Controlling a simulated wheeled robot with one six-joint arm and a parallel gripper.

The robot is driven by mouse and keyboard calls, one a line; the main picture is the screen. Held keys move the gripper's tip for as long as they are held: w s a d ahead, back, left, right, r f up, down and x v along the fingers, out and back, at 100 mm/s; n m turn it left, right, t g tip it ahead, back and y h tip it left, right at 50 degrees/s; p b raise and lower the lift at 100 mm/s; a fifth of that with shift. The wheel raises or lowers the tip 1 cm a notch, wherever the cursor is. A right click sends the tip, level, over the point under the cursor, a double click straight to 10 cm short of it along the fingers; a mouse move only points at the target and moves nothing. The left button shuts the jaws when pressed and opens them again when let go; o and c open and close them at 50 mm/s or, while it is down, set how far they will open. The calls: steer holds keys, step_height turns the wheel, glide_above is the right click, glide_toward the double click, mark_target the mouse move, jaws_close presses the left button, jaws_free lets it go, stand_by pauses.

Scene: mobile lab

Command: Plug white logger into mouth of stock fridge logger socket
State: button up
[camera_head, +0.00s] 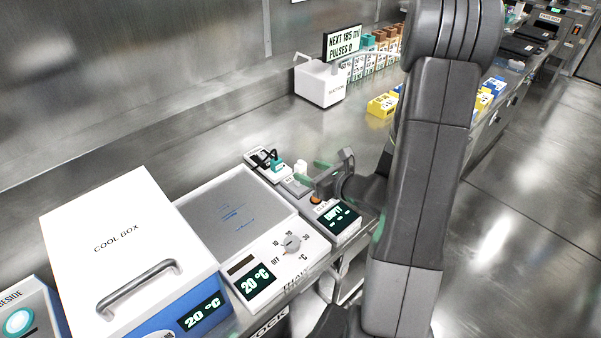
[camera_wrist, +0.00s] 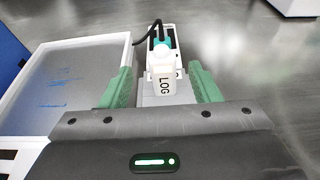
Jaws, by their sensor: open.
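The white logger (camera_wrist: 163,82), marked LOG, stands between the green fingers of my gripper (camera_wrist: 163,84) in the wrist view, with a gap on each side. It also shows as a small white block (camera_head: 300,168) in the head view, by my open gripper (camera_head: 312,171). It seems to rest on a light grey base (camera_wrist: 150,100), partly hidden by my gripper. Behind it is a white device (camera_wrist: 170,33) with a teal plug and black cable. Lettering reading "OCK" (camera_head: 270,324) shows at the counter's front bottom edge. I cannot make out the stock fridge logger socket.
A thaw plate unit (camera_head: 225,212) and a white cool box (camera_head: 115,240) stand to the left. A small box with a dark screen (camera_head: 338,222) sits below my gripper in the head view.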

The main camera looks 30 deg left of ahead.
mark_target(296, 166)
steer(key=shift+x, duration=0.8)
steer(key=shift+f+p+x, duration=0.1)
steer(key=shift+p+x, duration=0.3)
steer(key=shift+x, duration=1)
steer(key=shift+f+p+x, duration=0.15)
steer(key=shift+p+x, duration=0.25)
steer(key=shift+x, duration=0.95)
steer(key=shift+w+d, duration=0.1)
steer(key=shift+c, duration=0.5)
steer(key=c, duration=1)
